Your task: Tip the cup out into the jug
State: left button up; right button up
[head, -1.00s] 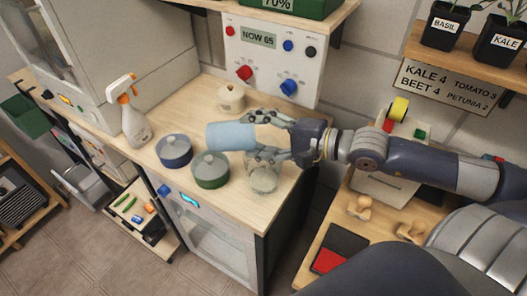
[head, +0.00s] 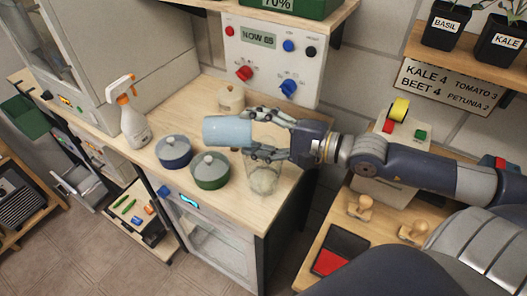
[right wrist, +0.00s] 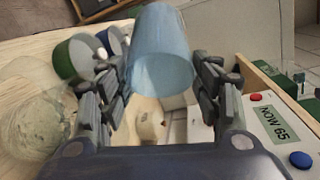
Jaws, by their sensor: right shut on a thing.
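A light blue cup (head: 227,131) is held on its side above the counter. It also shows between the fingers in the right wrist view (right wrist: 162,50). My right gripper (head: 254,132) is shut on it from the right. I cannot tell whether anything is left inside the cup. The clear jug (head: 264,181) stands on the counter below and to the right of the cup, with pale matter in it. Its upper part is partly behind the gripper's fingers. Its blurred side shows at the left of the right wrist view (right wrist: 32,122). My left gripper is not in view.
A blue lidded pot (head: 173,152) and a green lidded pot (head: 209,172) stand left of the jug. A cream lidded pot (head: 231,98) is behind the cup. A spray bottle (head: 134,124) stands farther left. A control panel (head: 270,62) is on the wall behind.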

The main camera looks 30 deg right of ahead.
jog(key=shift+f+t+y+b, duration=0.1)
jog(key=shift+t+y+b, duration=0.2)
jog(key=shift+t+b, duration=0.15)
jog(key=shift+w, duration=0.1)
jog(key=shift+w+a+r+g+p, duration=0.2)
jog(key=shift+a+r+p, duration=0.1)
jog(key=shift+r+p, duration=0.25)
jog(key=shift+w+a+r+g+p, duration=0.15)
jog(key=shift+a+r+p, duration=0.2)
jog(key=shift+p, duration=0.2)
jog(key=shift+a+f+g+h, duration=0.3)
jog(key=shift+f+h, duration=0.1)
jog(key=shift+f, duration=0.15)
jog(key=shift+a+f, duration=0.1)
jog(key=shift+f, duration=0.3)
jog(key=shift+w+n+g+h, duration=0.1)
jog(key=shift+n+g+h, duration=0.2)
